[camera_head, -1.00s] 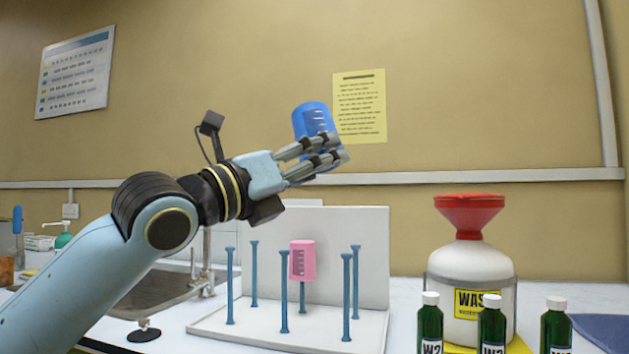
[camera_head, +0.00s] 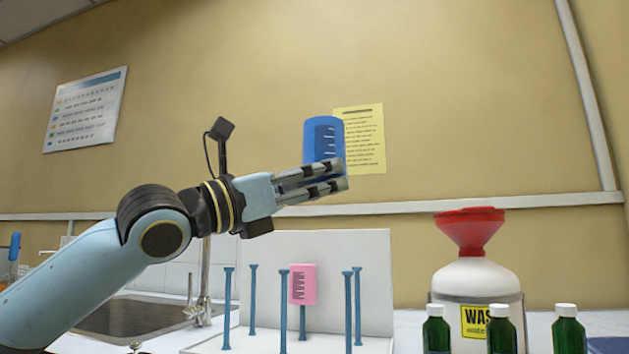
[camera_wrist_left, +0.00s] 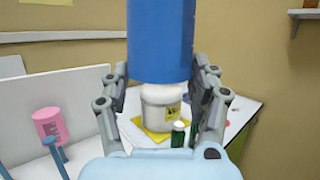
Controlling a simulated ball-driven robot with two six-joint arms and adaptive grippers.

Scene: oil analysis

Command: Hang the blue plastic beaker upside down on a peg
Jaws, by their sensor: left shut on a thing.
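The blue plastic beaker (camera_head: 322,138) is held in my left gripper (camera_head: 337,175), high above the peg rack and in front of the wall. It looks close to upright in the head view, with pale graduation marks facing the camera; I cannot tell which end is open. In the left wrist view the blue beaker (camera_wrist_left: 160,40) sits between the two fingers (camera_wrist_left: 162,95), its top cut off by the frame. Several blue pegs (camera_head: 347,305) stand on the white rack (camera_head: 365,262) below. A pink beaker (camera_head: 303,284) hangs on one peg. My right gripper is not in view.
A white waste container (camera_head: 480,283) with a red funnel (camera_head: 470,228) stands right of the rack. Green bottles with white caps (camera_head: 502,328) stand in front of it. A sink (camera_head: 130,316) with a tap (camera_head: 204,280) is at the left.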

